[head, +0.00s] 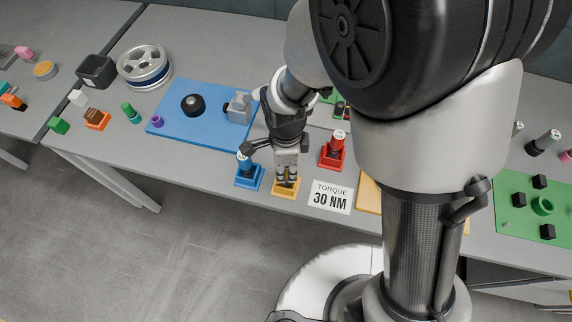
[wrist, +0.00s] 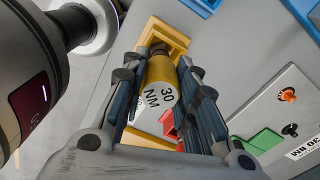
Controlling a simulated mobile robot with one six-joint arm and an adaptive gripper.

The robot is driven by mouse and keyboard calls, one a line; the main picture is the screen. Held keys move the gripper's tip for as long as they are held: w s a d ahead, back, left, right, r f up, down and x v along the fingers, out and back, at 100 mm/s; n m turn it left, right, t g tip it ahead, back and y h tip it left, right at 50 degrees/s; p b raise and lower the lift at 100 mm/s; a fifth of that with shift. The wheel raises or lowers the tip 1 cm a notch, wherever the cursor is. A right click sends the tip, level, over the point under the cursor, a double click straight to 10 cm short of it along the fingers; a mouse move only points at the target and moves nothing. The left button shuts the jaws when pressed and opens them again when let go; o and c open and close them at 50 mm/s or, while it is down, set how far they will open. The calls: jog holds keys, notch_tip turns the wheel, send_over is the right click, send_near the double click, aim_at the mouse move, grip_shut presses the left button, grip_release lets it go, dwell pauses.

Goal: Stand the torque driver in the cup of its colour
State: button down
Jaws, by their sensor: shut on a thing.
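My gripper (wrist: 172,85) is shut on the yellow torque driver (wrist: 161,72), whose white end cap reads "30 NM" and faces the wrist camera. The driver's dark far end points at the yellow cup (wrist: 178,38); I cannot tell how deep it sits there. In the head view my gripper (head: 286,182) points down at the yellow cup (head: 287,194) near the table's front edge, and the fingers mostly hide the driver. A blue driver (head: 244,162) stands in a blue cup (head: 249,182) to the left. A red driver (head: 337,141) stands in a red cup (head: 332,162) to the right.
A white card (head: 330,197) reading "TORQUE 30 NM" lies right of the yellow cup. A blue board (head: 175,125) with fixtures lies behind left. A wheel (head: 145,66), a dark bin (head: 96,71) and several small blocks stand farther left. A green board (head: 520,225) lies at right.

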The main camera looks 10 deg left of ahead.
jog(key=shift+f, duration=0.15)
jog(key=c, duration=1.2)
grip_release()
jog(key=shift+o, duration=0.4)
jog(key=o, duration=0.5)
